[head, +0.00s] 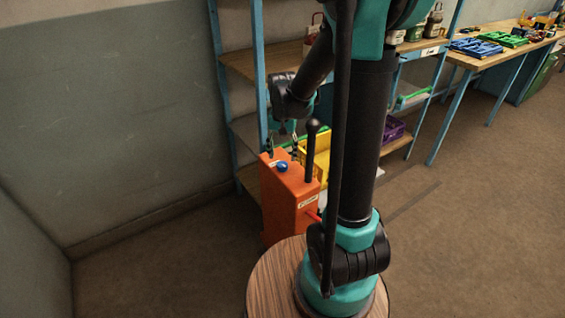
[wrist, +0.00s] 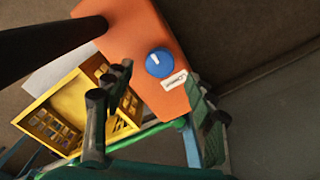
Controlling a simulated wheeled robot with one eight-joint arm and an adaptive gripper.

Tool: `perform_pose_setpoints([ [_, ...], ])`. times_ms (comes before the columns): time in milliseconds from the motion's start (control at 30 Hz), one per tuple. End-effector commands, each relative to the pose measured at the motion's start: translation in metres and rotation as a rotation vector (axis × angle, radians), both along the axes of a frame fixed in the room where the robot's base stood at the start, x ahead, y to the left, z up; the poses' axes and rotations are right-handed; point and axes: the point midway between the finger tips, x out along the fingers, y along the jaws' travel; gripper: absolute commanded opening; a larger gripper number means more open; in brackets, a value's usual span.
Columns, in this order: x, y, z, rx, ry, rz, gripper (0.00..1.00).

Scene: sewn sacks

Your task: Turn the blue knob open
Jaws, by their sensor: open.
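The blue knob (head: 282,166) sits on the top face of an orange box (head: 287,210). In the wrist view the knob (wrist: 160,62) is round, with a white mark on its face, beside a small white label (wrist: 174,80) on the orange box (wrist: 140,40). My gripper (head: 282,148) is just behind and above the knob in the head view. In the wrist view my gripper (wrist: 160,100) is open, its fingers spread to either side of the knob's lower area. Nothing is between the fingers, and they look apart from the knob.
A black lever (head: 312,150) stands up from the box near the knob. A purple crate (head: 393,130) is further right. A workbench (head: 480,58) stands at the far right. Floor left of the box is clear.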

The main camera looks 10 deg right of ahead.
Motion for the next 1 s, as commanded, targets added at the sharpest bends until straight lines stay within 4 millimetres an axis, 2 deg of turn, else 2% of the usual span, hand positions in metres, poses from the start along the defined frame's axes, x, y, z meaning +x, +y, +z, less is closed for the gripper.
perform_pose_setpoints([
  [100,0.0,0.0,-0.018,0.0,0.0,0.0,0.56],
  [300,0.0,0.0,-0.037,0.0,0.0,0.0,0.56],
  [700,0.0,0.0,-0.044,0.0,0.0,0.0,0.56],
  [767,0.0,0.0,-0.044,0.0,0.0,0.0,0.51],
  [1000,0.0,0.0,-0.044,0.0,0.0,0.0,0.22],
])
